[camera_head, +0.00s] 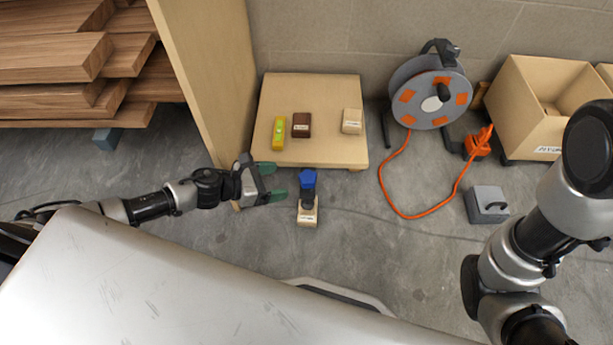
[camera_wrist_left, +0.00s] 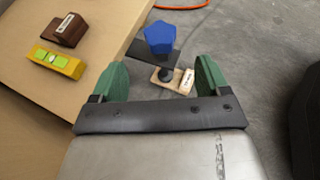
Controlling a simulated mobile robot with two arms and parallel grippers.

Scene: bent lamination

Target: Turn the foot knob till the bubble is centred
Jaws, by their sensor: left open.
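The blue foot knob (camera_head: 308,181) stands on a dark post over a small labelled wooden block on the floor, at the front of a low wooden platform (camera_head: 340,148). It also shows in the left wrist view (camera_wrist_left: 160,37). A yellow level (camera_head: 278,133) with a green vial lies on the platform at the left; it also shows in the left wrist view (camera_wrist_left: 56,62), but its bubble is too small to read. My left gripper (camera_head: 275,182) is open and empty just left of the knob, its green fingers pointing toward it. My right gripper is out of view.
A dark brown block (camera_head: 301,125) and a pale block (camera_head: 352,121) lie on the platform. A tall wooden panel (camera_head: 208,80) rises at its left. A cable reel (camera_head: 431,95) with an orange cord, a grey weight (camera_head: 486,204) and a cardboard box (camera_head: 545,105) stand at right.

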